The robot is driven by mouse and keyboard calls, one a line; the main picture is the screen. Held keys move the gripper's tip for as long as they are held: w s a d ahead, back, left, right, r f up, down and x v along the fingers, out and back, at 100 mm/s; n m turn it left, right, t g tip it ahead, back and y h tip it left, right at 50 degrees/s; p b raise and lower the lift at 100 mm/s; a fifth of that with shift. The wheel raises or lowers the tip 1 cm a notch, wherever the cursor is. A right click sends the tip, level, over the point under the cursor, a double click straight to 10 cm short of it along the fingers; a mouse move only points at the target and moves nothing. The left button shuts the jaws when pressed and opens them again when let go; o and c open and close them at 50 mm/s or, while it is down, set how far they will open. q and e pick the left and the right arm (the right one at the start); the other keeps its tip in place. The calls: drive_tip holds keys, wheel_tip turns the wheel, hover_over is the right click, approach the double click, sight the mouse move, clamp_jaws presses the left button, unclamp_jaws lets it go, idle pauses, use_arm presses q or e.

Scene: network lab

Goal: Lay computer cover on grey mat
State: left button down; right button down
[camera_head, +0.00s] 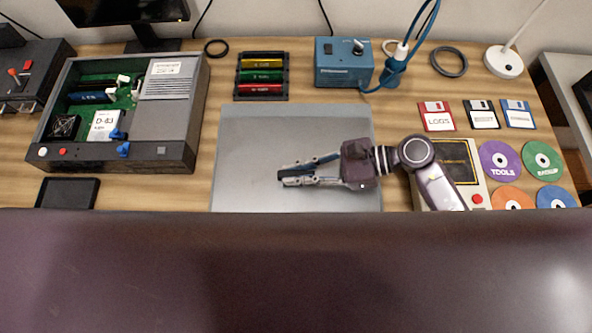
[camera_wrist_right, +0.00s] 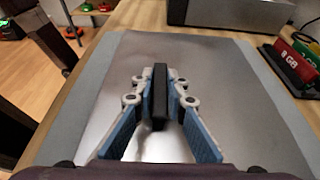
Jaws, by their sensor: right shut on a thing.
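The computer cover (camera_head: 250,155) is a flat, shiny grey metal panel over the grey mat (camera_head: 300,110) in the middle of the table. In the right wrist view the cover (camera_wrist_right: 215,75) lies within the mat's outline, with mat (camera_wrist_right: 70,115) showing along its sides. My right gripper (camera_head: 281,178) is shut on the cover's black handle (camera_wrist_right: 160,95), near the middle of the panel. The cover looks level; I cannot tell whether it touches the mat. The open computer (camera_head: 178,127) stands at the left, its inside parts exposed. My left gripper is not in view.
Behind the mat are a rack of coloured modules (camera_head: 262,76) and a blue box (camera_head: 343,63). A black tray (camera_head: 67,193) lies front left. Floppy disks (camera_head: 437,115) and discs (camera_head: 500,160) lie at the right, beside a device with a dark screen (camera_head: 458,160).

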drive_tip(key=shift+f, duration=0.2)
drive_tip(key=c, duration=1.9)
unclamp_jaws()
drive_tip(key=shift+c, duration=0.2)
drive_tip(key=b+v, duration=0.3)
drive_tip(key=v, duration=0.8)
drive_tip(key=shift+f, duration=0.1)
drive_tip(key=shift+d+r+b, duration=0.3)
drive_tip(key=shift+d+r, duration=0.05)
drive_tip(key=shift+d, duration=0.15)
